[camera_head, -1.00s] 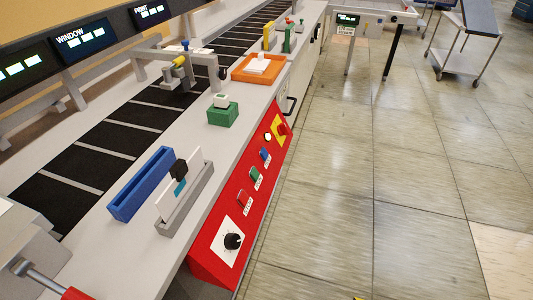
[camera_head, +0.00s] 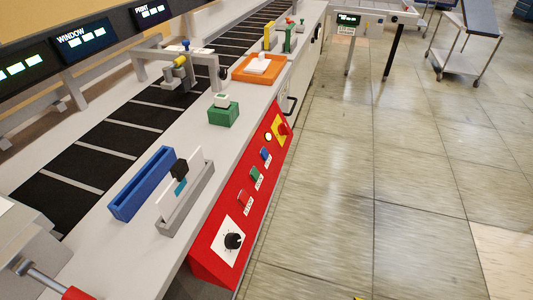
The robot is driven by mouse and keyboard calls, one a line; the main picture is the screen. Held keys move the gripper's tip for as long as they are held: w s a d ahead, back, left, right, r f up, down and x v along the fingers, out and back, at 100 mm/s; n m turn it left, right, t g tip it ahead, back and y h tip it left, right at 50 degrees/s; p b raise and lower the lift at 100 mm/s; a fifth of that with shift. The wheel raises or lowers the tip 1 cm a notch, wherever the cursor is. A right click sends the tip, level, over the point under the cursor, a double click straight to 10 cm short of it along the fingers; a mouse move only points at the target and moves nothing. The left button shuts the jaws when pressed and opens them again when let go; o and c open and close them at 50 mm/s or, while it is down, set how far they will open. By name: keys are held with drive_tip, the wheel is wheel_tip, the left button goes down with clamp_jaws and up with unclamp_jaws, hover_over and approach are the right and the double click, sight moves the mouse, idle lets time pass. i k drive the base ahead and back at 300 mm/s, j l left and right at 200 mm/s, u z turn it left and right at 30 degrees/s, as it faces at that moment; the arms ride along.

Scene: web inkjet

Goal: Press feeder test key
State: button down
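A slanted red control panel (camera_head: 212,262) runs along the front of the machine. It carries a blue key (camera_head: 266,153), a green key (camera_head: 256,173) and a red key (camera_head: 242,195), each with a small label too small to read. I cannot tell from the labels which one is the feeder test key. A black rotary knob (camera_head: 233,241) on a white plate sits at the near end. A red knob on a yellow plate (camera_head: 277,130) and a small round white button (camera_head: 268,136) sit at the far end.
On the counter above the panel stand a blue tray (camera_head: 141,184), a grey holder (camera_head: 186,200) with upright cards, a green block (camera_head: 223,117) and an orange tray (camera_head: 244,73). A red-gripped lever (camera_head: 74,294) is at lower left. The tiled floor (camera_head: 340,200) right of the panel is clear.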

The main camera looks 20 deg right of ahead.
sight(265, 154)
drive_tip(key=i+z, duration=0.2)
drive_tip(key=z, duration=0.15)
drive_tip(key=i+z, duration=0.2)
drive_tip(key=z, duration=0.15)
drive_tip(key=i+z, duration=0.15)
drive_tip(key=z, duration=0.25)
